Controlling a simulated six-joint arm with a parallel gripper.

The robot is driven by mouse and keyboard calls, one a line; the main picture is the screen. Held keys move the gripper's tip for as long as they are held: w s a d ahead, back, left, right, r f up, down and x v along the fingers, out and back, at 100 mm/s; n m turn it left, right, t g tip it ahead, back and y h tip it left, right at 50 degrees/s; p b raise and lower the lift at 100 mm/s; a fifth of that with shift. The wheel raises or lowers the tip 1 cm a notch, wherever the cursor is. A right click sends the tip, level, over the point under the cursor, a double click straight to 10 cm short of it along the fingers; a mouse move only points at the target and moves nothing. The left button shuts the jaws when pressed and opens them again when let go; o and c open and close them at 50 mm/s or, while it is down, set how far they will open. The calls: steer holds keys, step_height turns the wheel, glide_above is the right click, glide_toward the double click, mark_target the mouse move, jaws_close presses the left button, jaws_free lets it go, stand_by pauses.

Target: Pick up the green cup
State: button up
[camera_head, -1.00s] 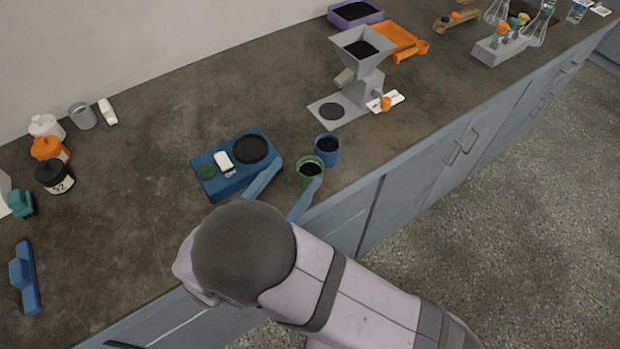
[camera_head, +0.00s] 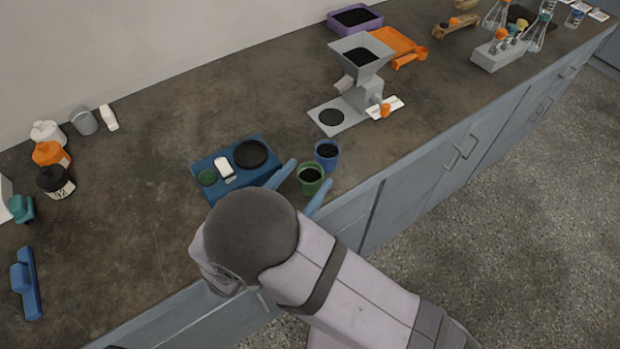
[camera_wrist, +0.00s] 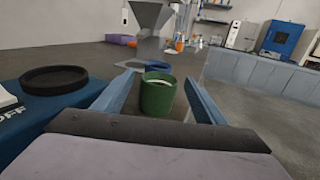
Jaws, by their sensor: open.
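The green cup (camera_head: 310,180) stands upright on the counter near its front edge, with dark contents visible inside. My gripper (camera_head: 306,174) is open, its two blue fingers on either side of the green cup. In the wrist view, the green cup (camera_wrist: 157,94) stands between the fingers (camera_wrist: 155,85), with a gap visible on each side. A blue cup (camera_head: 327,154) with dark contents stands just behind the green cup; in the wrist view, its rim shows partly hidden behind the green cup.
A blue scale (camera_head: 222,194) with a black round pan lies just left of my gripper. A grey hopper machine (camera_head: 362,62) stands behind the cups on its base plate. The counter's front edge is close on the right. Bottles stand far left.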

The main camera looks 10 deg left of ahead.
steer(key=shift+x, duration=1.25)
steer(key=shift+c, duration=0.2)
steer(key=c, duration=1.2)
steer(key=shift+c, duration=0.2)
steer(key=shift+r, duration=0.1)
step_height(320, 180, up, 10)
